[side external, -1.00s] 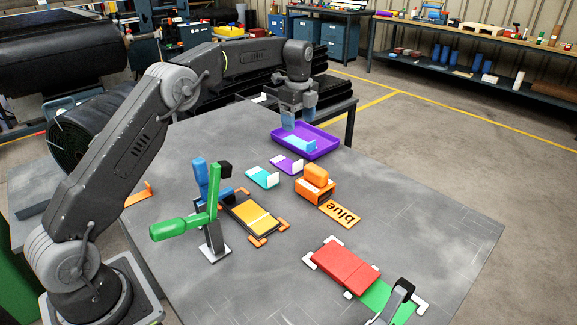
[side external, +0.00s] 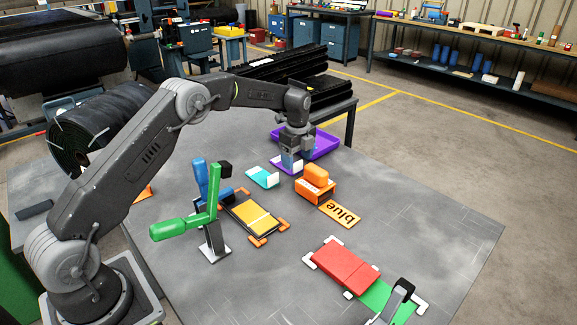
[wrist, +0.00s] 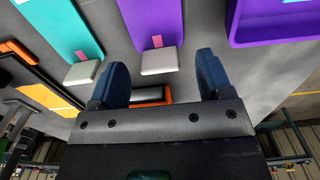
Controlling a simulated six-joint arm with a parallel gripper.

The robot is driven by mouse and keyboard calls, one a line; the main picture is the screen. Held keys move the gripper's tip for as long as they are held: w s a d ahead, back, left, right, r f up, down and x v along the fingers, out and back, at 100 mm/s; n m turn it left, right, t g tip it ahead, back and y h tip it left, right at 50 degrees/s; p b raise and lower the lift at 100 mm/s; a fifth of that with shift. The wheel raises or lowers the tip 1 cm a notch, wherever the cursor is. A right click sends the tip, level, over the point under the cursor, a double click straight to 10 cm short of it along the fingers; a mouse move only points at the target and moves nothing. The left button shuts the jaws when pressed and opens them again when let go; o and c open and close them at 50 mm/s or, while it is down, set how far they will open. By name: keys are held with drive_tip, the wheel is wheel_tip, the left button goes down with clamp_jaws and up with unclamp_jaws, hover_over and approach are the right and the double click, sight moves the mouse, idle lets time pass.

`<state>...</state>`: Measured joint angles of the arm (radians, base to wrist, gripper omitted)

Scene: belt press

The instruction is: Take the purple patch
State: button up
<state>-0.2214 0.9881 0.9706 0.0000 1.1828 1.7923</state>
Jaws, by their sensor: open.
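The purple patch (side external: 275,160) lies flat on the grey table, partly hidden by my gripper (side external: 292,162) in the side view. In the wrist view the purple patch (wrist: 150,20) runs toward me and ends in a pale upright tab (wrist: 160,61) with a pink mark. My gripper (wrist: 160,78) is open there, with one dark blue finger on each side of the tab's line. The tab appears between the fingertips; I cannot tell whether they touch it.
A teal patch (side external: 262,177) lies close on the left. The purple tray (side external: 325,145) is just behind. Toggle clamps (side external: 212,205) stand nearer my base.

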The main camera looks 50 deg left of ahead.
drive_tip(key=shift+f, duration=1.4)
drive_tip(key=shift+c, duration=0.3)
drive_tip(key=c, duration=0.6)
drive_tip(key=shift+c, duration=0.2)
drive_tip(key=shift+r, duration=0.15)
drive_tip(key=shift+r, duration=0.3)
wheel_tip(320, 180, up, 4)
drive_tip(key=shift+s+a+f, duration=0.1)
drive_tip(key=shift+f, duration=0.05)
drive_tip(key=s+a+r, duration=0.6)
drive_tip(key=s+a, duration=0.1)
drive_tip(key=a, duration=0.2)
drive_tip(key=shift+s+r, duration=0.15)
drive_tip(key=shift+r, duration=0.1)
